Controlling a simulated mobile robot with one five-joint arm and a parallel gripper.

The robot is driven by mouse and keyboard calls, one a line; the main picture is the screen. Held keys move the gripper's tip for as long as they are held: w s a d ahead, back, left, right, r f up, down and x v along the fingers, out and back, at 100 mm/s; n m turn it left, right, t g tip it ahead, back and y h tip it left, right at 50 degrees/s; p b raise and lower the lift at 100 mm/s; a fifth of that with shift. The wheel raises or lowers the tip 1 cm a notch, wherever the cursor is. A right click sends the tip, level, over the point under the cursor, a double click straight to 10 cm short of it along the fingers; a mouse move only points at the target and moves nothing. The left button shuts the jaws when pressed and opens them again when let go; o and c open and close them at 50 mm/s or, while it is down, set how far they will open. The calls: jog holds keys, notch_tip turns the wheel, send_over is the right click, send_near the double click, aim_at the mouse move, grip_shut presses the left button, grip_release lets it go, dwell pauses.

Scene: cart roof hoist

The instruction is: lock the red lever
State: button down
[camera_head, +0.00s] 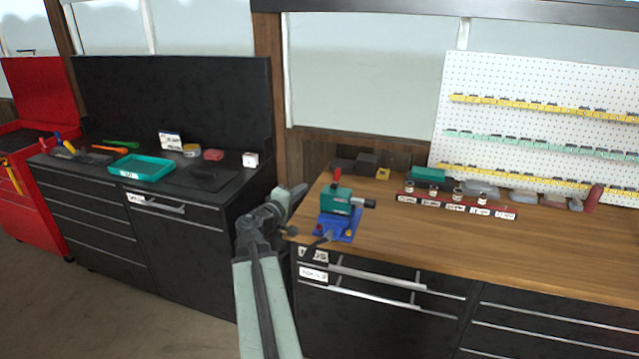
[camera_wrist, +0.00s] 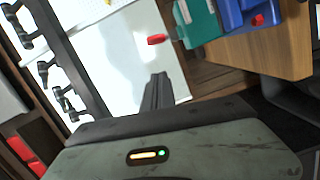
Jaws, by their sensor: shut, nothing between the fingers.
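The red lever (camera_head: 337,176) stands upright on top of a teal block (camera_head: 335,201). The block sits on a blue base (camera_head: 334,228) near the left front corner of the wooden bench. In the wrist view the lever's red end (camera_wrist: 157,39) shows beside the teal block (camera_wrist: 198,20) and the blue base (camera_wrist: 232,14). My gripper (camera_head: 300,190) is left of the lever, at about the block's height in the picture. In the wrist view my dark fingers (camera_wrist: 160,76) are shut and empty, with a visible gap to the red end.
A pegboard (camera_head: 540,100) stands at the back. The black cabinet (camera_head: 180,230) with a teal tray (camera_head: 140,168) stands left.

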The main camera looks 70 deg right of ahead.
send_near(337, 179)
jog(key=w+d+r, duration=0.1)
jog(key=w+d, duration=0.3)
jog(key=d, duration=0.1)
jog(key=s+d, duration=0.1)
jog(key=s+d+b, duration=0.1)
jog(key=shift+s, duration=0.4)
jog(key=shift+s+m, duration=0.2)
jog(key=shift+m, duration=0.1)
